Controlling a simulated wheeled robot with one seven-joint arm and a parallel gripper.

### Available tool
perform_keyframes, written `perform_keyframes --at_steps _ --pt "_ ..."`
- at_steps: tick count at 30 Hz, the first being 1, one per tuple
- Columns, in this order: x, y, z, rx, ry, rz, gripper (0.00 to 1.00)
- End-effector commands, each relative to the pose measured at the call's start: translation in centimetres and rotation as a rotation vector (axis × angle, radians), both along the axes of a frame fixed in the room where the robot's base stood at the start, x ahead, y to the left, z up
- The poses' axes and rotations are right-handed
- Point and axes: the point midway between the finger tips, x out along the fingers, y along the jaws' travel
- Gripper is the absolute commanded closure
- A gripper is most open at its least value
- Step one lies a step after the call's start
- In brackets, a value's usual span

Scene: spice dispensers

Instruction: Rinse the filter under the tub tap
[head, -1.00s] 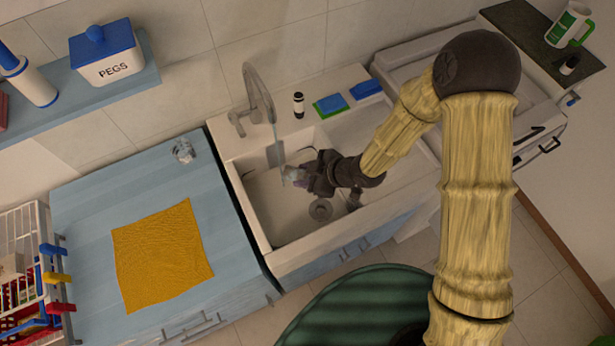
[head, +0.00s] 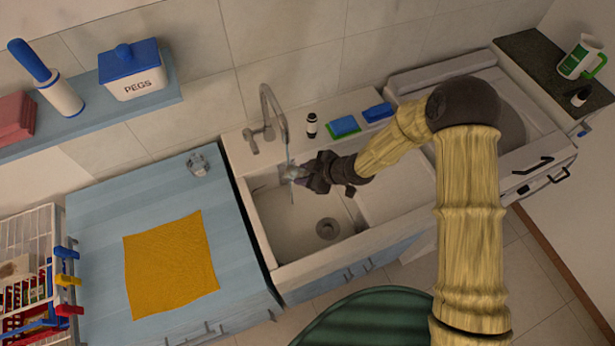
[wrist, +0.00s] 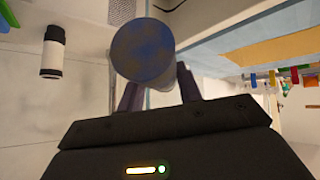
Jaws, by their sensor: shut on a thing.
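The filter (head: 291,172), a small greyish round piece, is in my gripper (head: 306,175) over the back left of the tub (head: 290,215). In the wrist view the filter (wrist: 142,50) shows as a disc with a blue-brown blotched face, between the two dark fingers of my gripper (wrist: 156,85). The fingers are shut on it. The curved metal tap (head: 268,100) stands at the tub's back edge, its spout above the filter. A thin pale stream of water (head: 292,192) runs down at the filter. How much water strikes its face is unclear.
A small dark bottle with a white band (head: 312,125), a green-and-blue sponge (head: 343,126) and a blue block (head: 378,112) sit on the ledge behind the tub. Left, a blue counter holds a yellow cloth (head: 170,265) and a clear glass (head: 198,165). The tub's front is clear.

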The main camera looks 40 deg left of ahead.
Motion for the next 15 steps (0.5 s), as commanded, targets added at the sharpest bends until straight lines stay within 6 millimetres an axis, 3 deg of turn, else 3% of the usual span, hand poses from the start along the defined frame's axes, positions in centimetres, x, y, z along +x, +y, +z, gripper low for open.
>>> perform_keyframes --at_steps 15 --pt "1.6 3.1 -0.6 0.001 0.0 -0.002 0.92"
